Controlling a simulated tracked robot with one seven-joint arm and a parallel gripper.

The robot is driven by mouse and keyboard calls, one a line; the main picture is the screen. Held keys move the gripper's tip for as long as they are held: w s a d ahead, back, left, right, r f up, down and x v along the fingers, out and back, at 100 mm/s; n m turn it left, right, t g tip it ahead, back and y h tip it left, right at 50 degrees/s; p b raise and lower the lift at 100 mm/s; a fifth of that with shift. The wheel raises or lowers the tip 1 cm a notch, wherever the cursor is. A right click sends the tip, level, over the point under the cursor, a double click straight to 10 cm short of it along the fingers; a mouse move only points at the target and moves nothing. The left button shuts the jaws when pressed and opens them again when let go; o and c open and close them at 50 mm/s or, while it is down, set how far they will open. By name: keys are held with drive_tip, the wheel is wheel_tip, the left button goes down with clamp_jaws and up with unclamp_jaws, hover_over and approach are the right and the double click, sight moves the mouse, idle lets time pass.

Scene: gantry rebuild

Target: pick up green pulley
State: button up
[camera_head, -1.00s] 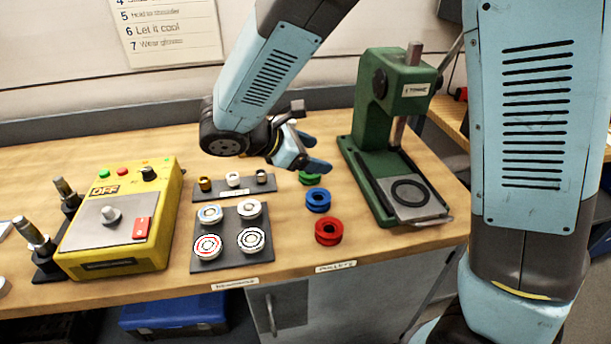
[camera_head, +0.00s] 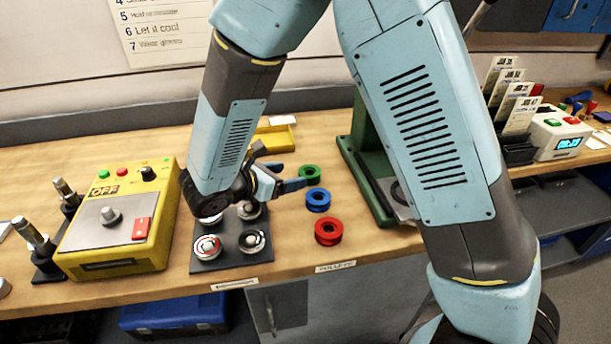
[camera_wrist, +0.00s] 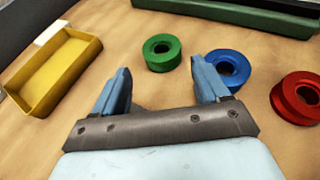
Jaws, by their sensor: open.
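The green pulley (camera_head: 307,175) lies flat on the bench at the back of a short row of pulleys. In the wrist view the green pulley (camera_wrist: 162,52) sits ahead of my gripper, beyond the gap between the two fingers. My gripper (camera_head: 290,180) is open and empty, low over the bench to the left of the pulleys. In the wrist view my gripper's fingers (camera_wrist: 160,78) are spread wide. The blue pulley (camera_wrist: 229,68) is just past the right finger, and the green one is apart from both fingers.
The red pulley (camera_head: 328,231) lies nearest the bench's front edge. A yellow tray (camera_wrist: 62,75) is left of the green pulley. A green press (camera_head: 362,150) stands right, partly hidden by my arm. A dark bearing plate (camera_head: 232,255) and yellow control box (camera_head: 125,235) are left.

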sight(311, 172)
drive_tip(key=shift+x, duration=3.7)
drive_tip(key=shift+s+d, duration=0.1)
drive_tip(key=shift+s, duration=0.05)
drive_tip(key=c, duration=0.9)
